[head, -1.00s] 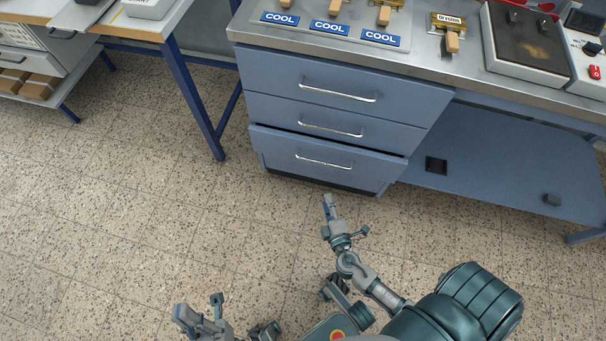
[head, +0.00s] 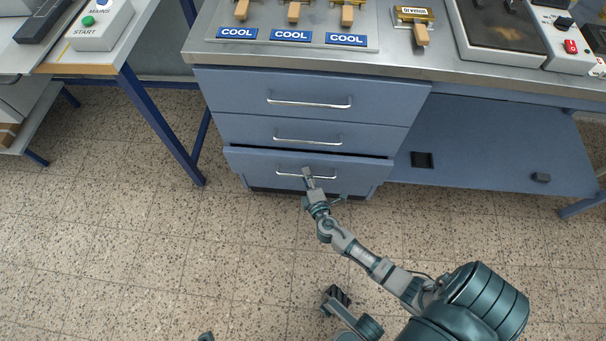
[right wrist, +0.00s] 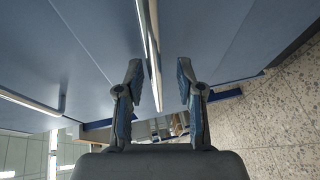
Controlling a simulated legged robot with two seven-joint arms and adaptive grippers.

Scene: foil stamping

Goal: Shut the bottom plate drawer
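The bottom plate drawer (head: 358,171) is the lowest of three blue-grey drawers under the bench. It stands slightly open, with a dark gap above its front. My right gripper (head: 309,174) is at the middle of its silver bar handle (head: 286,175). In the right wrist view, the two fingers of this gripper (right wrist: 158,75) are apart, with the handle (right wrist: 151,45) running between their tips. I see no clear grip on it. Only a small tip, seemingly of my left gripper (head: 205,337), shows at the bottom edge of the head view.
The middle drawer (head: 375,137) and top drawer (head: 385,98) look shut. The bench top (head: 400,66) above carries COOL-labelled stamps. A blue table leg (head: 160,125) stands to the left, and a low blue shelf (head: 480,150) to the right. The floor in front is clear.

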